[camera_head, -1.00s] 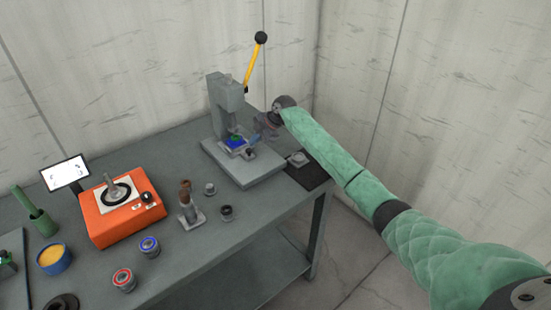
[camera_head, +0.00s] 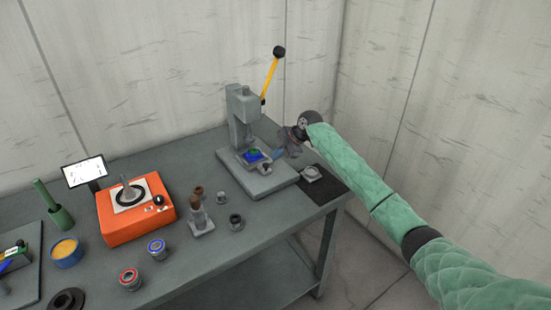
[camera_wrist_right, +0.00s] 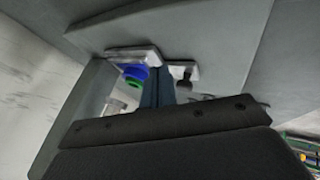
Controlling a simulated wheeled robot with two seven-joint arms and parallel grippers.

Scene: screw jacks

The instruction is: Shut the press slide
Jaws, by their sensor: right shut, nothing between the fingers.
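The grey press (camera_head: 240,112) stands on the bench with its yellow lever (camera_head: 270,78) raised, topped by a black ball. Low at its front, the press slide (camera_head: 266,168) carries a blue and green part (camera_head: 251,155). In the right wrist view the slide plate (camera_wrist_right: 120,54), the blue part (camera_wrist_right: 133,75) and a dark knob (camera_wrist_right: 184,84) show near the fingers. My right gripper (camera_head: 275,156) is shut and empty, just right of the slide, its fingers (camera_wrist_right: 157,72) between the blue part and the knob. I cannot tell whether they touch the slide. My left gripper is out of view.
A dark mat (camera_head: 327,184) with a small metal piece (camera_head: 311,173) lies right of the press, near the bench edge. An orange device (camera_head: 130,222), several small cups and a screen (camera_head: 85,172) stand to the left. Walls are close behind.

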